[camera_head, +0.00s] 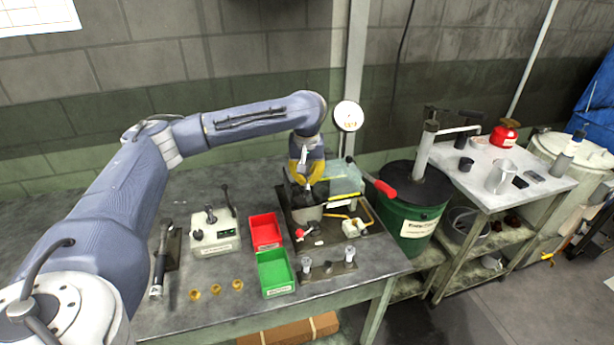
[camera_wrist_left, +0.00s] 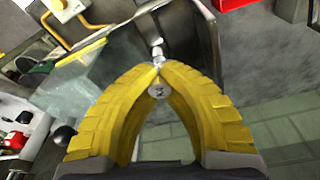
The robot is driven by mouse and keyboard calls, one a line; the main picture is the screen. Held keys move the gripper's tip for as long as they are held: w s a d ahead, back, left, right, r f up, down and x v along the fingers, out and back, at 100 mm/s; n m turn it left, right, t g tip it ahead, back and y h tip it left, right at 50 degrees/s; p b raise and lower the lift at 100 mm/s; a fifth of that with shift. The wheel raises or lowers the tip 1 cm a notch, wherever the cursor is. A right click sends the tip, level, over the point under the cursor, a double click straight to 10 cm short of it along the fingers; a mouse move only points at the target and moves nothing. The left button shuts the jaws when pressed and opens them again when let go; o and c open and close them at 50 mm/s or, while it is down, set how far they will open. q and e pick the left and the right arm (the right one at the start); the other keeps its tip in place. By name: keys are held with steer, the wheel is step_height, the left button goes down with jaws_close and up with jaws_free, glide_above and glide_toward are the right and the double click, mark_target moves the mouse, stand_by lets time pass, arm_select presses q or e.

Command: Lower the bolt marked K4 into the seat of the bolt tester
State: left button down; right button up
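My left gripper (camera_head: 307,182) has yellow fingers and hangs over the dark machine (camera_head: 307,213) at the back middle of the bench. In the left wrist view its fingertips (camera_wrist_left: 159,68) come together around a small silver bolt (camera_wrist_left: 158,92). The bolt's round head faces the camera and bears a dark mark too small to read for certain. A silver part shows just beyond the tips; I cannot tell whether it is the shank or part of the machine. A pale box with a lever (camera_head: 213,233), possibly the bolt tester, stands left; its label is unreadable. My right gripper is not in view.
Small brass pieces (camera_head: 215,289) lie at the front. A low rack (camera_head: 328,271) holds silver pieces. A red-handled lever (camera_head: 372,180) juts out right of the gripper.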

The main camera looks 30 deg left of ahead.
arm_select(q)
steer(key=shift+f, duration=1.4)
steer(key=c, duration=1.5)
jaws_free()
steer(key=r, duration=0.4)
steer(key=s+r, duration=0.1)
steer(key=r, duration=0.3)
steer(key=d+r, duration=0.1)
steer(key=r, duration=0.2)
steer(key=shift+s+r, duration=0.3)
steer(key=shift+r, duration=0.1)
